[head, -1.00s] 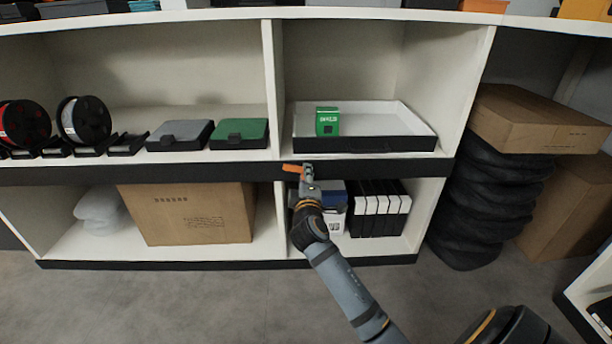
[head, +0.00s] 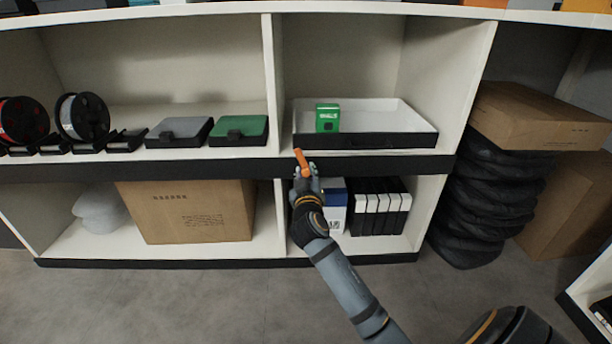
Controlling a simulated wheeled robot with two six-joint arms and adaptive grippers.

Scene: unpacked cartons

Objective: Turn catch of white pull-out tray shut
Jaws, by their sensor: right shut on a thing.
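The white tray (head: 370,108) with a black front sits in the upper right compartment. The orange catch (head: 300,158) is at the shelf's black edge, below the tray's left front corner. It stands steeply, its top leaning a little left. My right gripper (head: 305,172) comes up from below and is shut on the catch. Its fingers are small in the picture and partly hide the catch's lower end. My left gripper is out of view.
A green box (head: 327,118) stands in the tray. Below are a blue and white box (head: 336,205) and several black-and-white binders (head: 380,208), close to my right wrist. A carton (head: 187,213) stands lower left. The floor in front is clear.

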